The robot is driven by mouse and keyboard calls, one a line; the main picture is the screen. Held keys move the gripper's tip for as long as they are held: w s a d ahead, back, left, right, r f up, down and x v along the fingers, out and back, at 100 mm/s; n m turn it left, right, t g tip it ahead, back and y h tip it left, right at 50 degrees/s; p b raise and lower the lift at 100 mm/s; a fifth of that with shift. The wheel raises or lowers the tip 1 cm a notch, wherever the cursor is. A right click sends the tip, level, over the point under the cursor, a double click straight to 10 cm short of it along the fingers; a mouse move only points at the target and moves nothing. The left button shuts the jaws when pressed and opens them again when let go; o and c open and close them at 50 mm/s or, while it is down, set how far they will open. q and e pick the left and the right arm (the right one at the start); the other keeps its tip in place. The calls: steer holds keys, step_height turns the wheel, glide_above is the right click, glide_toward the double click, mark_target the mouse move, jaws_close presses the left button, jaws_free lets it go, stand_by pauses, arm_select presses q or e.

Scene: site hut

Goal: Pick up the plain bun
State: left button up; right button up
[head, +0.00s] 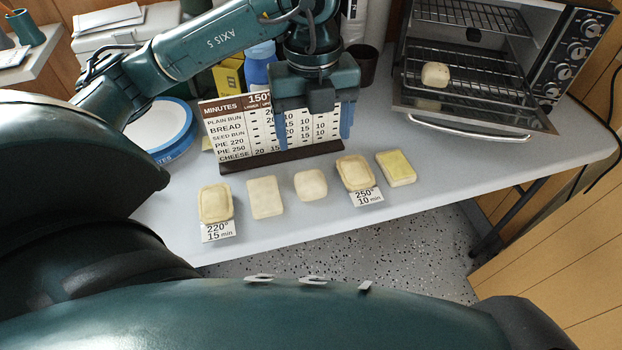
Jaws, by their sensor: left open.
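A pale, smooth, rounded bun (311,185) lies in the middle of the row of food on the table; it looks like the plain bun. Another pale rounded bun (435,74) sits on the oven rack; whether it has seeds is too small to tell. My left gripper (314,128) is open and empty, pointing down in front of the chart board, behind and above the middle bun. Its two blue fingers are spread apart, and it touches no food. My right gripper is not in view.
A flat pale slab (265,197), two pies (215,202) (354,171) with labels, and a yellow cheese piece (396,167) flank the bun. The chart board (225,125) stands behind.

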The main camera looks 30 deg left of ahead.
arm_select(q)
steer(key=f, duration=0.2)
steer(key=f+b, duration=0.1)
steer(key=f, duration=0.3)
steer(key=shift+a+f+b, duration=0.3)
steer(key=shift+a+f, duration=0.05)
steer(key=shift+a, duration=0.05)
steer(key=shift+w+f+b, duration=0.15)
steer(key=shift+f+b, duration=0.35)
steer(key=shift+f, duration=2.6)
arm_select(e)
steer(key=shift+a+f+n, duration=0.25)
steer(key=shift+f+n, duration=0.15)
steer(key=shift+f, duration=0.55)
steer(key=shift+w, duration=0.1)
arm_select(q)
steer(key=c, duration=1.1)
